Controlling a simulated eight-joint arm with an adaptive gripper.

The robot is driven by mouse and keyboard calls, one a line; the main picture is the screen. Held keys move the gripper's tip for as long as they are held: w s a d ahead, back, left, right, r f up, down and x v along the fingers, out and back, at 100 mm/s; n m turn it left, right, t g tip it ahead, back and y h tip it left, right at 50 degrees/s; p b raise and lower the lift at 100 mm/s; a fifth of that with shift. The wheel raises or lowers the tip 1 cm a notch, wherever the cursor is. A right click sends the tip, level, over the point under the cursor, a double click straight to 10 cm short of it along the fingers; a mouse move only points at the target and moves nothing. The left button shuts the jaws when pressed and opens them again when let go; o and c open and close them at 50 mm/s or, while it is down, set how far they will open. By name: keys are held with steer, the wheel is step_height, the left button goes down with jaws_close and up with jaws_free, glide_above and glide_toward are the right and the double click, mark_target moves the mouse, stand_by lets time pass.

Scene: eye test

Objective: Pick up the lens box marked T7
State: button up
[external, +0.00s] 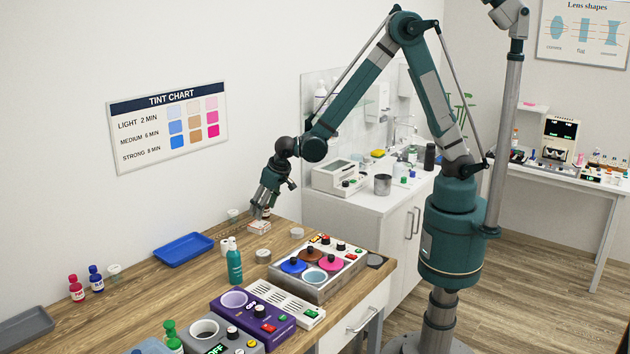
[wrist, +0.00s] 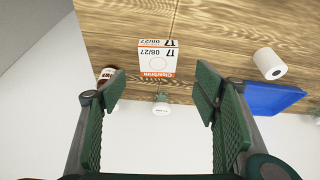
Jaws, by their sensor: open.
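A small white lens box (wrist: 157,60) with orange bands lies on the wooden bench in the wrist view. Its print includes 08/27 and a mark that looks like T7 or 17. In the external view the box (external: 259,227) is just below my gripper (external: 262,208). In the wrist view my gripper (wrist: 161,92) is open and empty, its green pads wide apart. The box shows beyond the fingertips, between the two fingers in the picture, and I see no contact.
A brown bottle (wrist: 106,74) stands close by the left finger. A small labelled cup (wrist: 161,104) is near the box at the bench edge. A white roll (wrist: 269,64) and a blue tray (wrist: 272,98) lie to the right. The tint unit (external: 330,280) stands nearer the camera.

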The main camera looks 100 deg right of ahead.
mark_target(259, 224)
steer(key=shift+w+f, duration=0.15)
steer(key=shift+f, duration=0.05)
steer(key=shift+d+f, duration=0.1)
steer(key=shift+f, duration=0.05)
steer(key=shift+x, duration=1.15)
steer(key=shift+x, duration=2.6)
steer(key=shift+d, duration=0.1)
steer(key=c, duration=1)
